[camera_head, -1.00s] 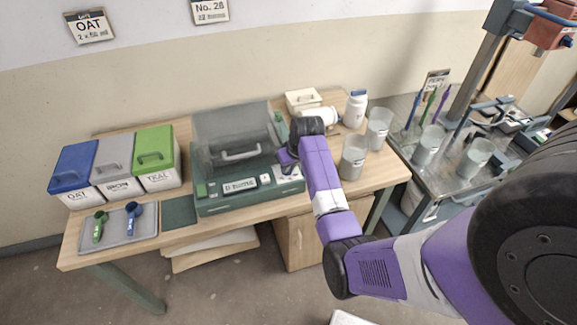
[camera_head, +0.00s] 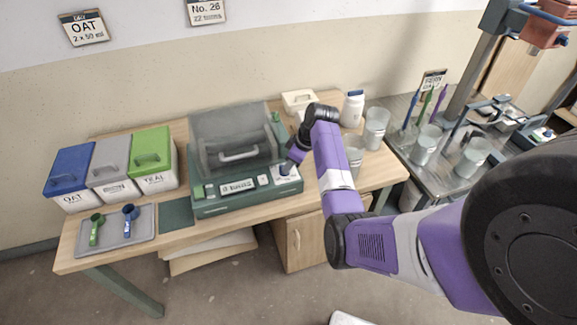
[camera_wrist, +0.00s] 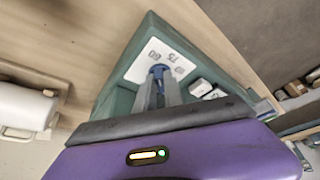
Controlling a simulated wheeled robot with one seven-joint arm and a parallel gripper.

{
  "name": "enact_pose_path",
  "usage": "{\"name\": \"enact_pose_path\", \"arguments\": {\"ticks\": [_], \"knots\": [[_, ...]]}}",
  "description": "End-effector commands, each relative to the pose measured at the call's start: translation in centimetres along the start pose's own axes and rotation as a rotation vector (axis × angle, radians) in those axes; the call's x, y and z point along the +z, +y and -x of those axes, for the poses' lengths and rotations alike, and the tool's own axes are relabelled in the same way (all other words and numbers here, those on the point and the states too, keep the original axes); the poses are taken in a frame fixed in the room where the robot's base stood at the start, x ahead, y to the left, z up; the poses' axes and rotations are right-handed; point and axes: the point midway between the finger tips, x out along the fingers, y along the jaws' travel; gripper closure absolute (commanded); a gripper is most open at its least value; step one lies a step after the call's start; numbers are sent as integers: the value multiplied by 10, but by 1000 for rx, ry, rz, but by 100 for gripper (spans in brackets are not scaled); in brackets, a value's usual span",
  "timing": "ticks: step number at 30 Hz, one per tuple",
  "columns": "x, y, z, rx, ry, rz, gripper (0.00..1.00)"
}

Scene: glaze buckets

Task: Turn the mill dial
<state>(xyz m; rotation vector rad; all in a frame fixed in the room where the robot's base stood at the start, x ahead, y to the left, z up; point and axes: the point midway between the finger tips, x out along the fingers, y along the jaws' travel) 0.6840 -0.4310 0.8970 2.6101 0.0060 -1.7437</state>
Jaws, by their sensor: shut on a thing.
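The mill (camera_head: 240,203) is a green machine with a smoky clear lid and a small display, standing on the middle of the table. Its white dial plate (camera_head: 284,178) is at the front right corner. In the wrist view, the dial plate (camera_wrist: 148,56) carries printed numbers, and the blue dial (camera_wrist: 158,70) stands on it. My gripper (camera_wrist: 158,82) has its grey fingers around the dial and is shut on it. In the head view, my gripper (camera_head: 288,166) comes down on the mill's front right corner and hides most of the dial.
Blue, grey and green lidded bins (camera_head: 115,165) and a tray with two scoops (camera_head: 102,240) are at the left. Clear cups (camera_head: 376,130) and a white bottle (camera_head: 352,108) stand right of the mill. A metal cart (camera_head: 440,170) is further right.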

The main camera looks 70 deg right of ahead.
Motion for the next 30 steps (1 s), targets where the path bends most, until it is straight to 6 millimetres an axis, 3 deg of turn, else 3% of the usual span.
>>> {"name": "enact_pose_path", "arguments": {"ticks": [15,16,19,30], "knots": [[0,0,0,-7,0,20,100],[0,0,0,-7,0,20,83],[0,0,0,-7,0,19,65],[0,1,4,-6,1,18,65]]}}
